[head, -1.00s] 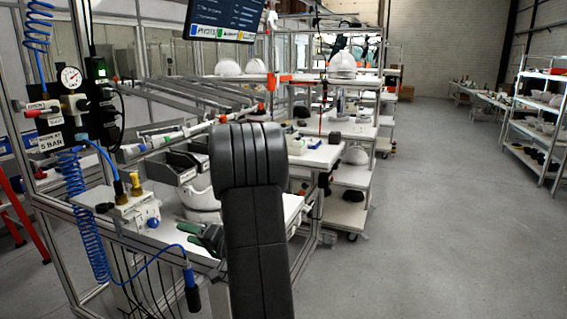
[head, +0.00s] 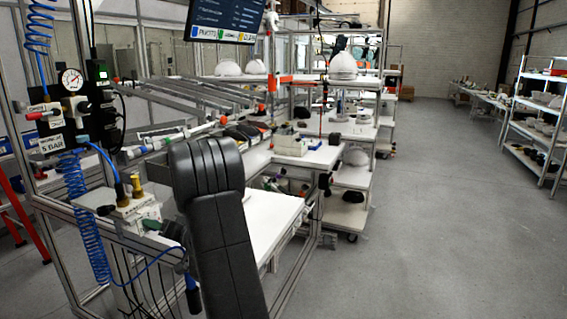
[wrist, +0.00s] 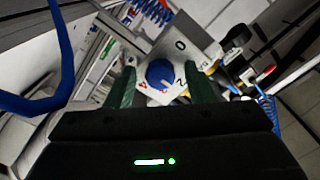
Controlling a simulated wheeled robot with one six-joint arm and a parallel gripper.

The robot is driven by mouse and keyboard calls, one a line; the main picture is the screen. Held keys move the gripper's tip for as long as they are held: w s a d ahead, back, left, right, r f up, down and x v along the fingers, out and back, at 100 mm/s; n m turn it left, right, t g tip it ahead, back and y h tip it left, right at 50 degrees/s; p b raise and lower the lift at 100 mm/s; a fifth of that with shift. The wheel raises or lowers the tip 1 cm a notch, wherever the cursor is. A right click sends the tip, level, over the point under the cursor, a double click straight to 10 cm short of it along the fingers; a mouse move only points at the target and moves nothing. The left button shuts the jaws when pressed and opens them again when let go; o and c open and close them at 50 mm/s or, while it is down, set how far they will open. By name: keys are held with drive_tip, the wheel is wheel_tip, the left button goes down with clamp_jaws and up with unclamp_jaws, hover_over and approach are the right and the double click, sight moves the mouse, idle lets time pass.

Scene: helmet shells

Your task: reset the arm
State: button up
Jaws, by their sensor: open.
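My gripper (wrist: 160,66) shows in the wrist view as two green fingers spread apart, with nothing held between them. Beyond the fingers is a white box with a blue knob (wrist: 160,74); I cannot tell the exact gap to it. In the head view my dark arm rises in front of the workbench, leaning left. My gripper's green part (head: 153,226) shows just left of the arm, in front of the white valve box (head: 138,208) on the bench's left end.
The white workbench top (head: 270,218) is bare right of my arm. A coiled blue hose (head: 75,205) and a pressure gauge (head: 71,80) are at the left. A blue hose (wrist: 58,75) crosses the wrist view's left side. Open grey floor (head: 430,220) lies right.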

drive_tip(key=shift+n+b, duration=3.35)
drive_tip(key=shift+n, duration=3.65)
